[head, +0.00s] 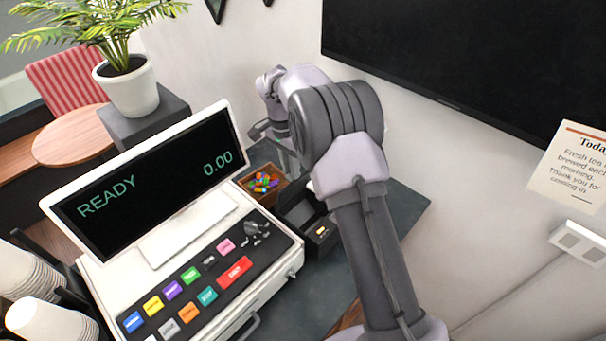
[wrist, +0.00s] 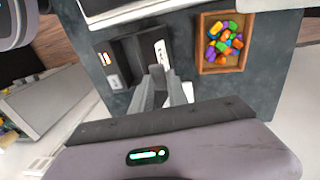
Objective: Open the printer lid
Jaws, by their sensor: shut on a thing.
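My gripper (wrist: 158,72) reaches over the printer's lid side, beside a pale strip with markings (wrist: 160,52). Its fingers are close together, shut on the printer lid. The lid's outline and exact angle are hard to tell, as the fingers cover part of it. In the head view my arm hides part of the printer's right side and the contact.
The white register (head: 185,235) with its READY screen (head: 150,185) stands left of the printer. A wooden tray of colourful pieces (head: 245,190) sits behind the printer, and the wrist view shows it too (wrist: 203,70). The wall is close on the right.

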